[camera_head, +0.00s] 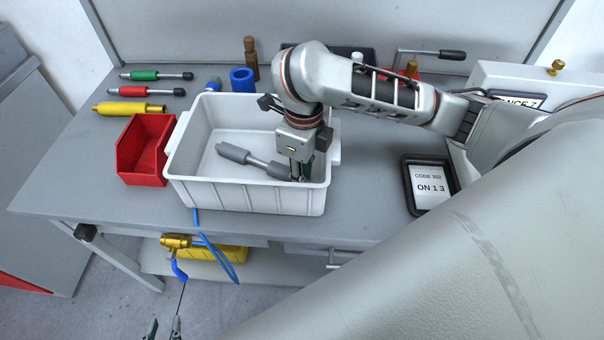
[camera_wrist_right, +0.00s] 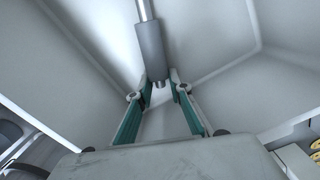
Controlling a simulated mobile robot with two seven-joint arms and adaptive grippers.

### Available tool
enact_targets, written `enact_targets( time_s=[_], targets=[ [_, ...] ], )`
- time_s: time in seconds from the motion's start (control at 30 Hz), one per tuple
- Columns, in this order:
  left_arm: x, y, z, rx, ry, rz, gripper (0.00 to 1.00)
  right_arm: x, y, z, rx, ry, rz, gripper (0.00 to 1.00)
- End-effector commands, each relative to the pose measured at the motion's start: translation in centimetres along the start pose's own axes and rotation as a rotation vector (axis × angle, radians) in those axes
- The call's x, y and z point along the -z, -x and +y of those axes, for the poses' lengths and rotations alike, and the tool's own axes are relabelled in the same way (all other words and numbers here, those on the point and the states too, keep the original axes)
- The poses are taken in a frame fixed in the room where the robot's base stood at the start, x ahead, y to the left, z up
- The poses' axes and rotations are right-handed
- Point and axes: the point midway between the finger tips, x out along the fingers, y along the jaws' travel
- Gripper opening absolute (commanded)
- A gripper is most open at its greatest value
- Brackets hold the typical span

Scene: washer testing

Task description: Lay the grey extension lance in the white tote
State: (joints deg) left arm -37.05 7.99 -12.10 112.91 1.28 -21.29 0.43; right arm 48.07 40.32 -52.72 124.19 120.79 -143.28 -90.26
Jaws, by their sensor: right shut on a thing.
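The white tote (camera_head: 245,196) stands on the grey bench. The grey extension lance (camera_head: 234,153), a thin rod with thicker grey ends, is inside the tote, slanting from upper left to lower right. My right gripper (camera_head: 298,176) reaches down inside the tote's right part and is shut on the lance's right end. In the right wrist view the lance (camera_wrist_right: 152,50) runs away from between the green-padded fingertips (camera_wrist_right: 155,92). I cannot tell whether it touches the tote floor. My left gripper (camera_head: 163,328) shows only its fingertips at the bottom edge, apart and empty.
A red bin (camera_head: 141,150) stands close against the tote's left side. Green (camera_head: 157,75), red (camera_head: 152,91) and yellow (camera_head: 130,108) lances lie at the back left. A blue cylinder (camera_head: 242,80) stands behind the tote. A black-framed sign (camera_head: 431,187) lies to the right.

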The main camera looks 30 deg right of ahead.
Motion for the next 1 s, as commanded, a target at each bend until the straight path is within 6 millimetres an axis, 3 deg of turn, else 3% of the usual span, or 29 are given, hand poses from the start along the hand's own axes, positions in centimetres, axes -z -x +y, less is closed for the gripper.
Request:
enact_targets(
  time_s=[0.07, 0.1, 0.17, 0.57, 0.77, 1.0],
  targets=[
    [0.0, 0.0, 0.0, 0.000, 0.000, 0.000, 0.29, 0.0, 0.0, 0.0, 0.001, 0.000, -0.001, 0.00],
    [0.0, 0.0, 0.0, 0.001, 0.000, 0.000, 0.29, 0.0, -0.1, 0.0, 0.000, 0.000, 0.001, 0.22],
    [0.0, 0.0, 0.0, 0.001, 0.000, 0.000, 0.29, 0.0, -0.1, 0.0, 0.000, 0.000, 0.000, 0.36],
    [0.1, 0.0, -0.1, 0.001, 0.000, 0.001, 0.29, 0.0, 0.3, 0.0, 0.001, 0.000, -0.001, 0.36],
    [1.2, 0.5, -0.3, 0.002, 0.002, 0.007, 0.29, -0.1, 3.0, -0.2, 0.007, 0.000, -0.004, 0.36],
    [2.9, 1.3, -0.5, 0.004, 0.001, 0.015, 0.29, -0.1, 7.8, -0.2, 0.007, 0.000, -0.004, 0.36]
  ],
)
